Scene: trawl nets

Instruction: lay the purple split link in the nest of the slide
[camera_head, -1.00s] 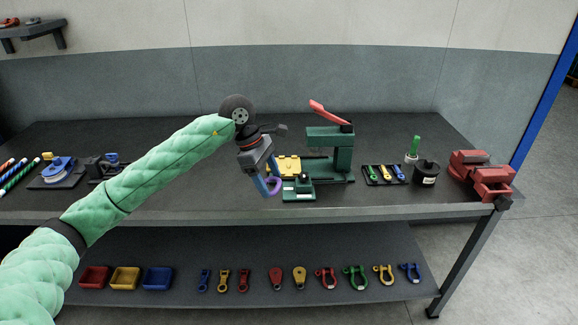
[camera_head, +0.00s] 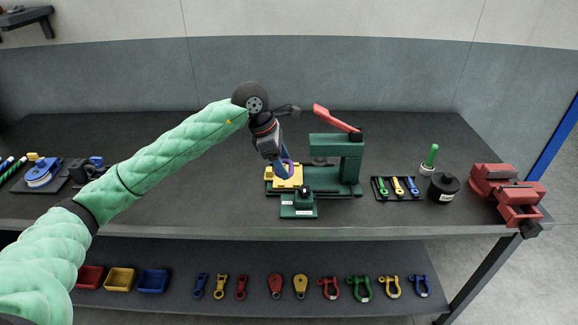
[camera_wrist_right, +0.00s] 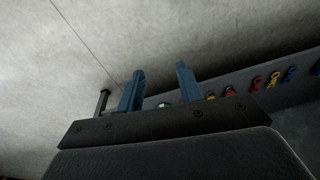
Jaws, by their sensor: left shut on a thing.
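My left gripper (camera_head: 284,170) is shut on the purple split link (camera_head: 287,161), which is mostly hidden behind the fingers in the head view. The gripper points down over the yellow block (camera_head: 287,183) at the left side of the green press (camera_head: 350,165). This yellow block looks like the slide; its nest is hidden by the gripper. I cannot tell whether the link touches it. My right gripper (camera_wrist_right: 160,75) shows only in the right wrist view, with its blue fingers apart and nothing between them.
A small green block (camera_head: 298,208) stands in front of the yellow block. The press's red lever (camera_head: 336,118) rises close to the right of my left wrist. A tray of coloured tools (camera_head: 396,195), a black pot (camera_head: 443,187) and a red vise (camera_head: 508,190) stand to the right.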

